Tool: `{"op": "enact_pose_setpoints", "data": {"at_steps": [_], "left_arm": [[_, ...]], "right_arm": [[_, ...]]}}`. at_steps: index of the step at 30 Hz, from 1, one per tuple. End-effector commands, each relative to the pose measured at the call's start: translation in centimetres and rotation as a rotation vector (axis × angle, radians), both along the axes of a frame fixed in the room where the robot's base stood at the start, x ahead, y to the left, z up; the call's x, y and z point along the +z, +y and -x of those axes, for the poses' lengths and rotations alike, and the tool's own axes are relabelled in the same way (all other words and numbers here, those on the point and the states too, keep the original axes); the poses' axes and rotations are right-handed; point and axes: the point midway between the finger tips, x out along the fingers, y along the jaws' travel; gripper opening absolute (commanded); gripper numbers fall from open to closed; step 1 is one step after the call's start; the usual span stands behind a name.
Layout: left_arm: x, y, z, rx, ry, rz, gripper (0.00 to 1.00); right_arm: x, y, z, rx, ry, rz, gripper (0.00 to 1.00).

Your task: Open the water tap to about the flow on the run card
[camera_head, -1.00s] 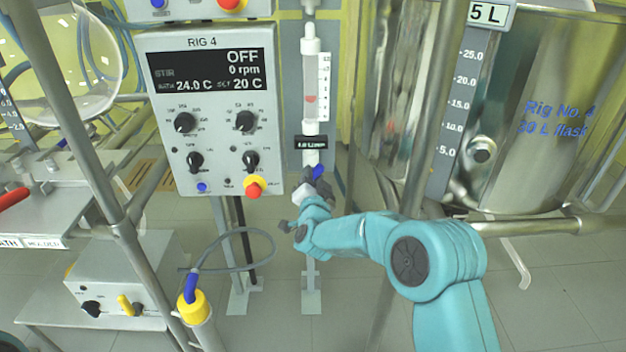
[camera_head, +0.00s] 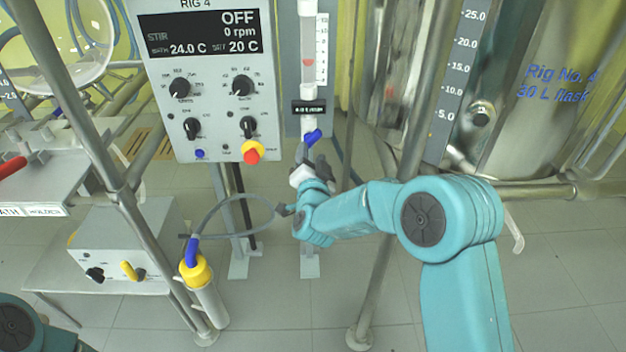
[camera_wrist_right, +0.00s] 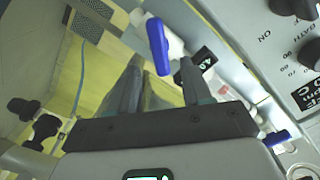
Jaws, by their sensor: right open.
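The water tap's blue lever (camera_head: 313,137) sits at the foot of the flow meter (camera_head: 308,60), tilted up to the right. My right gripper (camera_head: 317,163) is just below the lever, open and empty. In the right wrist view the blue lever (camera_wrist_right: 158,45) shows in the gap between the fingertips of the right gripper (camera_wrist_right: 162,65), towards their far end. I see no contact. My left gripper is out of view.
The RIG 4 control box (camera_head: 208,85) is left of the meter, with knobs and a red-yellow button (camera_head: 252,152). A metal post (camera_head: 405,180) and a steel vessel (camera_head: 540,110) stand to the right. A hose (camera_head: 240,232) loops below the box.

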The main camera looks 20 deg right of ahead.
Motion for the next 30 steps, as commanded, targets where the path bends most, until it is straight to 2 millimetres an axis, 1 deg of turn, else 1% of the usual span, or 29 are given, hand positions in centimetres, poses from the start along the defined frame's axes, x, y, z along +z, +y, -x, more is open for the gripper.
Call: {"op": "enact_pose_setpoints", "data": {"at_steps": [1, 6, 9, 12, 15, 18, 30], "left_arm": [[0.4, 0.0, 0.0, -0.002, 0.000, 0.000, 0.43], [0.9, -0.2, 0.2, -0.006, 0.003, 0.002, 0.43], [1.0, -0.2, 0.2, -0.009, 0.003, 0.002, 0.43], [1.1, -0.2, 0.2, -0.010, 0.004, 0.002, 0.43], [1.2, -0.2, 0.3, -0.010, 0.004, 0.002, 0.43], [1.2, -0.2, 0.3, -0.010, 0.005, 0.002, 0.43], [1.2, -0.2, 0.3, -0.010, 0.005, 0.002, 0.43]], "right_arm": [[0.2, 0.5, 1.3, 0.003, 0.003, 0.000, 0.49], [0.2, 1.7, 5.6, 0.004, 0.002, 0.000, 0.49], [0.1, 2.3, 7.6, 0.003, 0.002, -0.001, 0.49], [0.1, 2.7, 9.1, 0.002, 0.001, 0.000, 0.49], [0.0, 2.9, 10.0, 0.001, 0.000, -0.001, 0.49], [0.0, 3.0, 10.4, 0.001, 0.000, -0.001, 0.49], [0.0, 3.0, 10.4, 0.000, 0.000, -0.001, 0.49]]}}
